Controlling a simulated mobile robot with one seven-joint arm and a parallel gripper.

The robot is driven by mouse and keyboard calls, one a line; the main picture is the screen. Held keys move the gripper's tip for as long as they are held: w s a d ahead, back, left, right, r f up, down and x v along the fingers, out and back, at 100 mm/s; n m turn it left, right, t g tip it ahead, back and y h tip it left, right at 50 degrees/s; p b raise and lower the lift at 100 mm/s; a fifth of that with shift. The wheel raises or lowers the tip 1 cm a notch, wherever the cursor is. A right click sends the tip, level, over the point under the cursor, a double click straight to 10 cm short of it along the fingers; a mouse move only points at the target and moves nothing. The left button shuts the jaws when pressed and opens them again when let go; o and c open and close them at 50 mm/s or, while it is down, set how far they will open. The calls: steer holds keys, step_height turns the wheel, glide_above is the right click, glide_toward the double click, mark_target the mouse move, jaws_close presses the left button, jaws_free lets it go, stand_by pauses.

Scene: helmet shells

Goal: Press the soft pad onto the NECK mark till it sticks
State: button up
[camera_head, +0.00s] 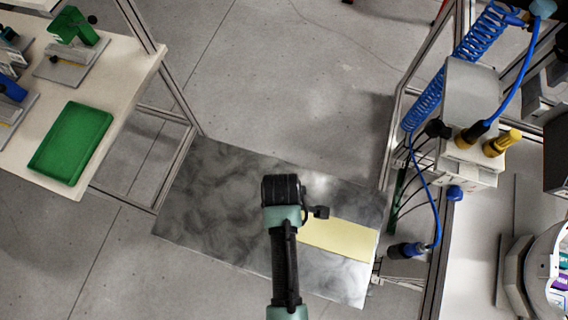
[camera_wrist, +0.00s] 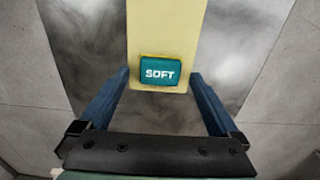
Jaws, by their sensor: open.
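The soft pad (camera_wrist: 160,72) is a small teal block with a yellow edge and the word SOFT on top. It lies near the end of a pale yellow strip (camera_wrist: 166,28), which also shows in the head view (camera_head: 340,238). My gripper (camera_wrist: 160,75) is open, its two blue fingers apart, one to each side of the pad, with gaps between. I cannot tell how high the fingers are above the strip. In the head view my arm hides the pad. The NECK mark is not visible. A white rounded shell (camera_head: 545,275), perhaps a helmet, is cut off at the right edge.
The strip lies on a mottled grey metal table (camera_head: 215,200). A frame with a grey box (camera_head: 470,100), coiled blue hose (camera_head: 455,65) and cables stands at right. A bench with a green tray (camera_head: 72,143) is at left. The table's left part is clear.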

steer(key=c, duration=1.4)
